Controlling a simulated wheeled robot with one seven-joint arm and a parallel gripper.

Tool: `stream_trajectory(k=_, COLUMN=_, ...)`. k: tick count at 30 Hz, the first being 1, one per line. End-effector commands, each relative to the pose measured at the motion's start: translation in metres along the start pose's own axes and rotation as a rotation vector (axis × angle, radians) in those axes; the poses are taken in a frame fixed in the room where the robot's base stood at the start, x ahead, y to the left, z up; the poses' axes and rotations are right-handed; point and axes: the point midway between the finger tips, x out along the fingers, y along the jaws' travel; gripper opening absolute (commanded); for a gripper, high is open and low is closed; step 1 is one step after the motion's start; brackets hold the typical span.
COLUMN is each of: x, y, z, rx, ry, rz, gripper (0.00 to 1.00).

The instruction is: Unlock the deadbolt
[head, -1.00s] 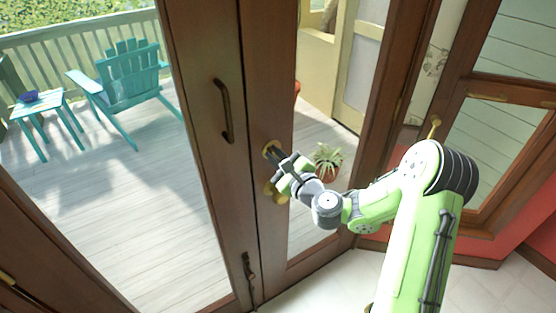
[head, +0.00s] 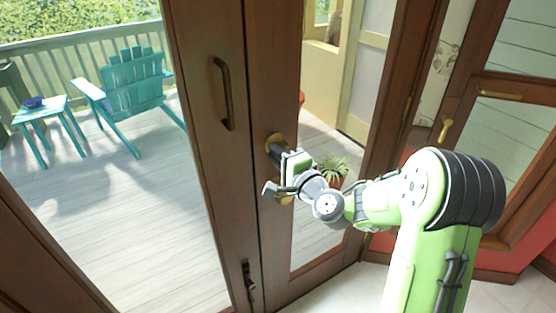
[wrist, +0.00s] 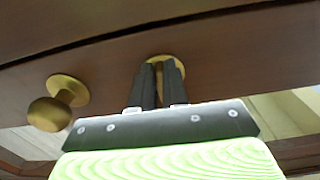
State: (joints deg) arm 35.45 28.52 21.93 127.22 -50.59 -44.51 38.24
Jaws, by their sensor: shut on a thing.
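The deadbolt is a round brass plate (head: 274,139) on the wooden door, and its brass plate also shows in the wrist view (wrist: 178,61). My gripper (head: 277,150) is at the deadbolt. In the wrist view its two dark fingers (wrist: 159,73) are close together, shut on the deadbolt's small turn piece (wrist: 159,66), which they mostly hide. A round brass door knob (wrist: 50,112) sits to the left in the wrist view, apart from the fingers. In the head view the knob (head: 286,199) is below the deadbolt, mostly hidden behind my gripper.
A dark pull handle (head: 222,93) is on the door frame left of the deadbolt. A lower latch (head: 248,281) is near the floor. Through the glass are a teal chair (head: 132,88), a small table (head: 42,112) and a potted plant (head: 331,170). Another door stands at right.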

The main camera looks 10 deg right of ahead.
Motion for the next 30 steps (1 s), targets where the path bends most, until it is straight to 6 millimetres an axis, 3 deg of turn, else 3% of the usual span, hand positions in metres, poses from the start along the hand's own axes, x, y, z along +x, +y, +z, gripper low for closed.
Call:
stream_trajectory(k=9, x=0.0007, y=-0.0016, z=-0.0025, rx=-0.095, ry=0.007, rz=-0.01, gripper=0.0)
stream_trajectory(k=23, x=0.0005, y=-0.0013, z=-0.0032, rx=-0.105, ry=0.009, rz=-0.008, gripper=0.0)
stream_trajectory(k=24, x=0.0004, y=-0.0013, z=-0.0032, rx=-0.105, ry=0.008, rz=-0.008, gripper=0.21)
stream_trajectory(k=27, x=0.0003, y=-0.0006, z=-0.0025, rx=-0.103, ry=0.007, rz=-0.006, gripper=0.37)
stream_trajectory(k=30, x=0.0001, y=-0.0001, z=-0.0019, rx=-0.102, ry=0.005, rz=-0.004, gripper=0.39)
